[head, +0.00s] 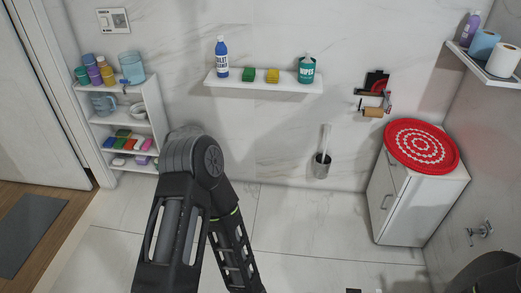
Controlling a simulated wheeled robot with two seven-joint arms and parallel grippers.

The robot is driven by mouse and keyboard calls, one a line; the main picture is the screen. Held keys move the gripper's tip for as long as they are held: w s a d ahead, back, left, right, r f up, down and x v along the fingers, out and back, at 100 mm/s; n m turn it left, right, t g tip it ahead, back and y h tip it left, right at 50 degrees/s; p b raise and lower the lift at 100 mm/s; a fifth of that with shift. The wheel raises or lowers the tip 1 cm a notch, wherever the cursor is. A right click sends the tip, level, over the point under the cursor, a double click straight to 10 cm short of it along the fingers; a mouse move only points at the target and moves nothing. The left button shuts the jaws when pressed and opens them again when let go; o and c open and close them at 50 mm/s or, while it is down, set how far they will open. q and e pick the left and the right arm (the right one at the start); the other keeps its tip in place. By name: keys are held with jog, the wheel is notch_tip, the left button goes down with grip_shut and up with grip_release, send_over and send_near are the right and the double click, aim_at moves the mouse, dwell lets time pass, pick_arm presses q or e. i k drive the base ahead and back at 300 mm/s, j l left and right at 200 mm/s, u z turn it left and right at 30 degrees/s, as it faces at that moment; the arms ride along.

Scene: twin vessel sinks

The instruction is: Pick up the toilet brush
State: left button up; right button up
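The toilet brush (326,138) has a pale, slim upright handle. It stands in a dark, cup-like holder (321,168) against the marble wall, right of the picture's middle. The brush head is hidden in the holder. I cannot tell whether the holder hangs on the wall or rests on the floor. My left arm is bent in the lower left, with its elbow left of the brush and its forearm running down out of the picture. Neither gripper shows, and nothing of mine touches the brush.
A white cabinet (405,215) with a red patterned lid (422,146) stands right of the brush. A shelf unit (155,105) stands at the left. A wall shelf (262,86) holds bottles and sponges above. The tiled floor (310,225) before the brush looks clear.

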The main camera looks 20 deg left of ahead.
aim_at(330, 124)
jog(key=u, duration=0.3)
jog(key=k, duration=0.65)
jog(key=z, duration=1.5)
jog(key=i+j, duration=0.15)
jog(key=j, duration=0.25)
jog(key=i+j, duration=0.15)
jog(key=j, duration=0.3)
jog(key=i+j, duration=0.15)
jog(key=j, duration=0.25)
jog(key=i+j, duration=0.15)
jog(key=j, duration=0.25)
jog(key=i+j, duration=0.1)
jog(key=j, duration=0.3)
jog(key=i+j, duration=0.15)
jog(key=j, duration=0.3)
jog(key=i+j+z, duration=0.1)
jog(key=j, duration=0.3)
jog(key=i+j, duration=0.2)
jog(key=j, duration=0.2)
jog(key=i+j, duration=0.2)
jog(key=i, duration=0.35)
jog(key=j, duration=0.1)
